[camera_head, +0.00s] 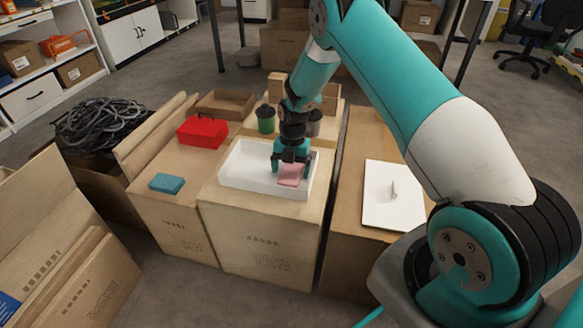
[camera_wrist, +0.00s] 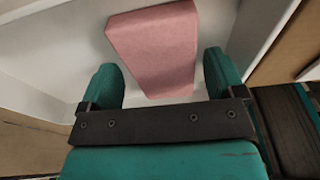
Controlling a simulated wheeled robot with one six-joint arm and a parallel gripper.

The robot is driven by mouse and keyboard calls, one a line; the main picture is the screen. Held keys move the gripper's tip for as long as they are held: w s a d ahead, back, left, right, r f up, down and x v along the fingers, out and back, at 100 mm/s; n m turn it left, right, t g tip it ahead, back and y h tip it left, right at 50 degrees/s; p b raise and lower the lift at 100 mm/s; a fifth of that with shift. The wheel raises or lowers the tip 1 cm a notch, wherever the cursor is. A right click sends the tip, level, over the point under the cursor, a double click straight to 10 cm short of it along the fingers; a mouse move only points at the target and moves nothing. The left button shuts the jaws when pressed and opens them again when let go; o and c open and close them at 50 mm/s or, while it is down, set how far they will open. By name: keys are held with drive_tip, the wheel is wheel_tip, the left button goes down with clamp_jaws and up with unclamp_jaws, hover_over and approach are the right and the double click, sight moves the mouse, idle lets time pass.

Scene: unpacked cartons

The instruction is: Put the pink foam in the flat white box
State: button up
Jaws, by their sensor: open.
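The flat white box (camera_head: 240,172) stands open on the middle carton. The pink foam (camera_head: 289,177) is inside its walls at the right front part; I cannot tell whether it lies fully flat. In the wrist view the foam (camera_wrist: 158,45) lies just ahead of the fingers, with the white box wall (camera_wrist: 255,30) close to its right. My gripper (camera_head: 290,170) points down into the box over the foam. In the wrist view my gripper's two teal fingers (camera_wrist: 163,85) are spread wide, with a clear gap on either side of the foam.
A red case (camera_head: 203,132) and a teal block (camera_head: 167,183) sit on the left carton. A green cup (camera_head: 266,121) stands behind the box. A white board with a grey handle (camera_head: 380,205) lies on the right carton. Black cables (camera_head: 100,125) fill a carton at far left.

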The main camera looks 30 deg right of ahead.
sight(292, 166)
wheel_tip(292, 166, up, 12)
drive_tip(key=w+d+p, duration=0.1)
drive_tip(key=p, duration=0.2)
drive_tip(key=s+a+r+m, duration=0.35)
drive_tip(key=a+r, duration=0.35)
drive_tip(key=r, duration=0.3)
drive_tip(key=s+a+r+m+y, duration=0.1)
drive_tip(key=s+a+r+m, duration=0.3)
drive_tip(key=s, duration=0.5)
drive_tip(key=s+a+r+m+y, duration=0.1)
drive_tip(key=s+a+r+m, duration=0.3)
drive_tip(key=s+m, duration=0.3)
drive_tip(key=s+a+r+m+t+y, duration=0.1)
drive_tip(key=s+a+r+m, duration=0.3)
drive_tip(key=s, duration=0.8)
drive_tip(key=shift+a+r+m, duration=0.3)
drive_tip(key=shift+r+m, duration=0.45)
